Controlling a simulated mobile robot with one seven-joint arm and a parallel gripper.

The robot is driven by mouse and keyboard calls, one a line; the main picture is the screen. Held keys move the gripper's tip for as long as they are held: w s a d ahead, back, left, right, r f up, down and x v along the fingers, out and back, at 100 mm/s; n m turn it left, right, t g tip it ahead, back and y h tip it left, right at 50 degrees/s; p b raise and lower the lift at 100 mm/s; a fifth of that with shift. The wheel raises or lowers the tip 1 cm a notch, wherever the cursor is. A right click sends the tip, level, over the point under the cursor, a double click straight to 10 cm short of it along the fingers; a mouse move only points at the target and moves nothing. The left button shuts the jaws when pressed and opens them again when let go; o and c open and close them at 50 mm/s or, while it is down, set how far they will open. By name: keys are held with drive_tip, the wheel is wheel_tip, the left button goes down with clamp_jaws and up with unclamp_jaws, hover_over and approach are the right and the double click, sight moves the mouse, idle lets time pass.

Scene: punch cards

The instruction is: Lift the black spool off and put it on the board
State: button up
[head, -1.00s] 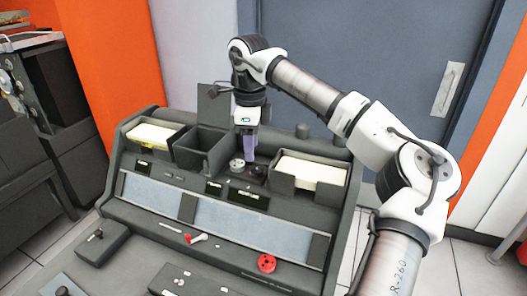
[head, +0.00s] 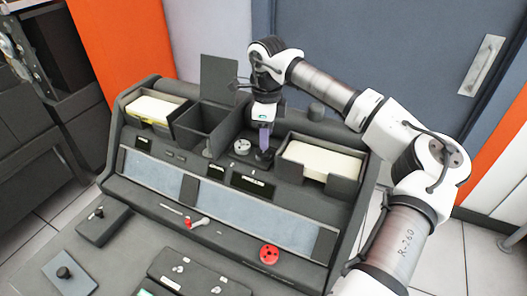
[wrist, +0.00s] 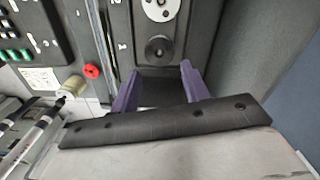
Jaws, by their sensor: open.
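The black spool (head: 264,155) is in the dark recess of the console between the open bin and the right card tray. In the wrist view the black spool (wrist: 160,50) is round with a centre hole, just beyond my fingertips. A pale spool (head: 242,146) sits to its left and shows at the top of the wrist view (wrist: 160,8). My gripper (head: 265,147) points down over the black spool. Its purple fingers (wrist: 160,68) are apart with nothing between them. Whether they overlap the spool in height I cannot tell. Which surface is the board is unclear.
Card trays stand left (head: 155,108) and right (head: 322,160), with an empty dark bin (head: 207,125) beside the left one. Grey-blue panels (head: 250,212) cross the slope.

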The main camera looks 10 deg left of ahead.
drive_tip(key=shift+a+f+p, duration=0.1)
drive_tip(key=shift+f+p, duration=1.1)
drive_tip(key=shift+f, duration=1.55)
drive_tip(key=shift+c, duration=0.5)
drive_tip(key=c, duration=0.5)
drive_tip(key=shift+r, duration=0.15)
drive_tip(key=shift+r, duration=11.95)
